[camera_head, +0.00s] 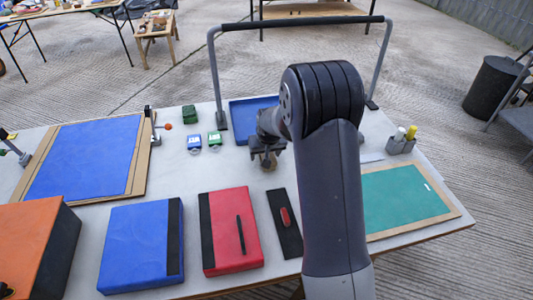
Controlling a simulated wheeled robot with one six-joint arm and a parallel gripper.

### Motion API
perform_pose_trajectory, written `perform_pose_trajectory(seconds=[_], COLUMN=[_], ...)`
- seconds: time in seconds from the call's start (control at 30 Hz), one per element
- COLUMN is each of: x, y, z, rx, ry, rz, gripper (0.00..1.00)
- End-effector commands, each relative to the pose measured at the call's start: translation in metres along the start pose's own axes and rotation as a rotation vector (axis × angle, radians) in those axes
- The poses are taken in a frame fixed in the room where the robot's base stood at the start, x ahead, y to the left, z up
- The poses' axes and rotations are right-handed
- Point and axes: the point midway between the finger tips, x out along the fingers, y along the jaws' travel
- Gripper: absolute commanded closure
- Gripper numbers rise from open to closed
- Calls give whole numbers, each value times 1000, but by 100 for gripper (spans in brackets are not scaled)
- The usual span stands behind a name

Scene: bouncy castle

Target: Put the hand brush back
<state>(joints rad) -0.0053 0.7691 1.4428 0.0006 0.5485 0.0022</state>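My gripper (267,158) points down over the middle of the table, just in front of a blue tray (243,107). A small brownish piece shows between and below its dark fingers; it is too small to tell whether this is the hand brush, or whether the fingers are shut on it. I cannot make out a hand brush clearly anywhere else. My arm hides part of the table behind and to the right of the gripper.
A grey-legged bar frame (217,80) stands at the back. A blue pad (140,245), a red pad (230,231) and a black strip (284,223) lie in front. A green panel (405,195) and a grey holder (399,146) are right. Small blue and green items (194,142) sit left of the tray.

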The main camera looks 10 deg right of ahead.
Motion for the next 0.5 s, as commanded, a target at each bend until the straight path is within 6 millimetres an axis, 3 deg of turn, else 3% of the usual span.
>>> perform_pose_trajectory(seconds=[0.3, 0.5], x=[-69, -95], y=[2, 2], z=[-3, -3], rx=[1, 1], ry=[13, 12], rz=[2, 3], gripper=[33, 33])
